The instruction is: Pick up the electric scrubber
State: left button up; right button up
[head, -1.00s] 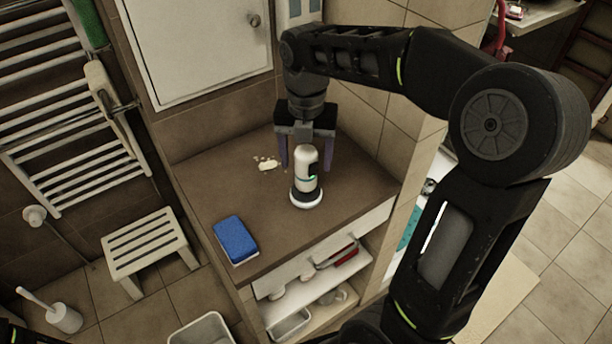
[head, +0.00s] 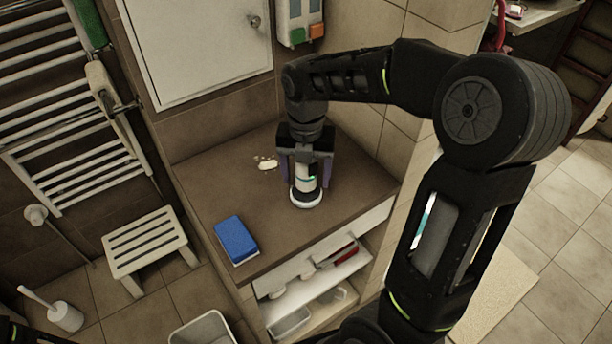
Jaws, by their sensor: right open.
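The electric scrubber (head: 306,196) is a white upright device with a dark middle, a small green light and a round white base. It stands on the brown counter top (head: 215,200). My right gripper (head: 306,186) points down over it, open, with one purple-lined finger on each side of its body. The gripper hides the scrubber's upper part. I cannot tell whether the fingers touch it. My left gripper is not in view.
A blue sponge (head: 236,239) lies at the counter's front left edge. A small whitish bar (head: 267,165) with crumbs lies left of the scrubber. A wall cabinet (head: 196,48) is behind. Open shelves (head: 312,290) are below. A slatted stool (head: 146,243) stands left.

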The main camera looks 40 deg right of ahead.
jog(key=shift+c, duration=0.2)
jog(key=c, duration=1.4)
notch_tip(320, 180, up, 10)
jog(key=shift+r, duration=0.1)
dwell(0.4)
